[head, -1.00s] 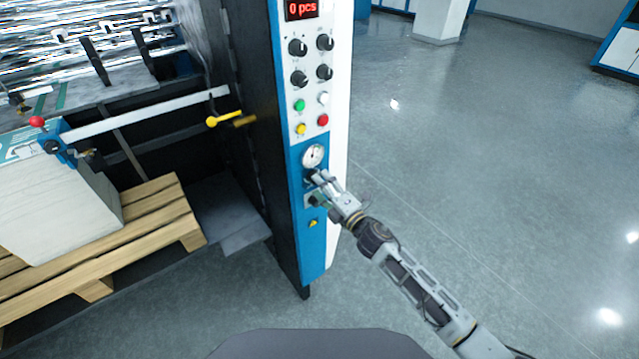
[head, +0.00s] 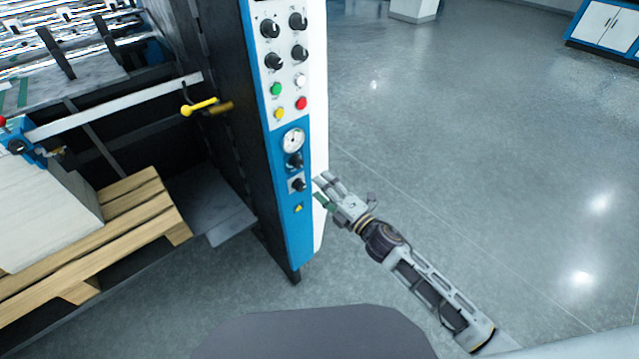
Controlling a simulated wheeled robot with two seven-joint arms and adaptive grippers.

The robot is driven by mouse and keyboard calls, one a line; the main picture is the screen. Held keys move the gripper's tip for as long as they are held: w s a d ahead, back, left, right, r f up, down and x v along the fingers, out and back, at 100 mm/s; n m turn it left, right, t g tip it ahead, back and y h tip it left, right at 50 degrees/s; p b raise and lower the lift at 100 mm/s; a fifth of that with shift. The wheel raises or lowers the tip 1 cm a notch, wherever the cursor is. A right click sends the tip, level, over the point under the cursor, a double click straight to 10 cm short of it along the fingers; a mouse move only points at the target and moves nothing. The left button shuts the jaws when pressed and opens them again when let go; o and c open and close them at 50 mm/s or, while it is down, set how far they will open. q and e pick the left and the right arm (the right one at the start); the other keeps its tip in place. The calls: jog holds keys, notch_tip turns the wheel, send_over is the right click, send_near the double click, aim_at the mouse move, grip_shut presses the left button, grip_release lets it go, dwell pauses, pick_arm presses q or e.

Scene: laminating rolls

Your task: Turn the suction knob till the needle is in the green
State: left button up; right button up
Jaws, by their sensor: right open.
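The round white gauge (head: 292,140) sits on the blue lower part of the machine's panel in the head view. Its needle is too small to read against any green zone. A black knob (head: 294,160) sits just below the gauge. A second dark knob or switch (head: 298,185) on a pale plate is lower down. My right gripper (head: 323,187) is open and empty, to the right of the knobs and apart from them, by the panel's white side. My left gripper is not in view.
Black dials (head: 274,62) and coloured buttons (head: 279,113) fill the panel above the gauge. A yellow-handled lever (head: 199,106) sticks out to the left. A wooden pallet (head: 120,225) with a paper stack (head: 45,215) stands at left. Open floor (head: 480,190) lies to the right.

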jog(key=shift+s+d, duration=0.3)
jog(key=shift+s, duration=0.1)
dwell(0.6)
